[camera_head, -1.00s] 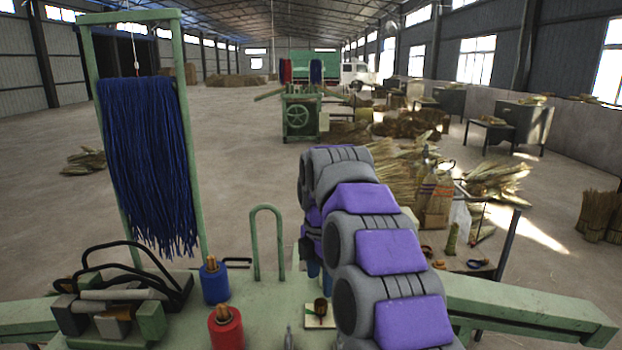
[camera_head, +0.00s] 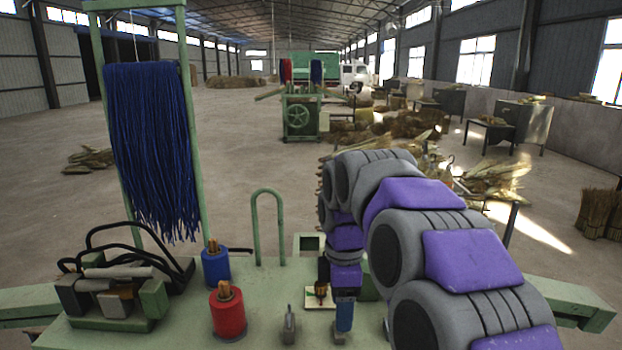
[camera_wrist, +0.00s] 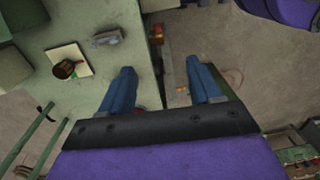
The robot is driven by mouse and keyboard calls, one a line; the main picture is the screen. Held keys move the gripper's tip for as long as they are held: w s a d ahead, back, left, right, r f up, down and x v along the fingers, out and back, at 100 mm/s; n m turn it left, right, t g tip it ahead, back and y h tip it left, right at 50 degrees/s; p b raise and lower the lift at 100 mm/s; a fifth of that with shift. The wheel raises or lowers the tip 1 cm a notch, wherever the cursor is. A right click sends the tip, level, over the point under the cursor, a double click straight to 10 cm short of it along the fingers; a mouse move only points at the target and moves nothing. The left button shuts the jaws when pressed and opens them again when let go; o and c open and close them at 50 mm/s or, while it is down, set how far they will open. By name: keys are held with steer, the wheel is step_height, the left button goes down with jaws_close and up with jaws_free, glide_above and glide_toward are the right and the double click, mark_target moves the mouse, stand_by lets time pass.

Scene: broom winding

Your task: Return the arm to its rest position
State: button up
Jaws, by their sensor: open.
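My arm, in grey and purple, reaches in from the lower right in the head view. My gripper (camera_head: 344,316) points down above the right part of the green bench (camera_head: 270,285), with one blue finger showing. In the wrist view my gripper (camera_wrist: 160,68) has two blue fingers spread wide apart with nothing between them. The bench edge (camera_wrist: 155,50) runs under the gap, with floor to its right. The arm hides part of the bench's right side.
A blue spool (camera_head: 215,265) and a red spool (camera_head: 228,313) stand on the bench. A green hoop (camera_head: 268,225) rises at its back edge. Blue strands (camera_head: 150,150) hang from a tall frame at left. A small square plate (camera_head: 318,297) lies beside my gripper.

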steer(key=s+d+f+m+b, duration=0.2)
steer(key=s+f+m, duration=0.4)
steer(key=s, duration=0.4)
steer(key=s+d+f+m+b, duration=0.3)
steer(key=s+f+m+b, duration=0.2)
steer(key=s+f, duration=0.4)
steer(key=s+d+f+m+g+b, duration=0.1)
steer(key=s+d+f+m+b, duration=0.2)
steer(key=s+f+m, duration=0.4)
steer(key=s+f+b, duration=0.1)
steer(key=s, duration=0.5)
steer(key=shift+s+d+f, duration=0.15)
steer(key=shift+s, duration=0.05)
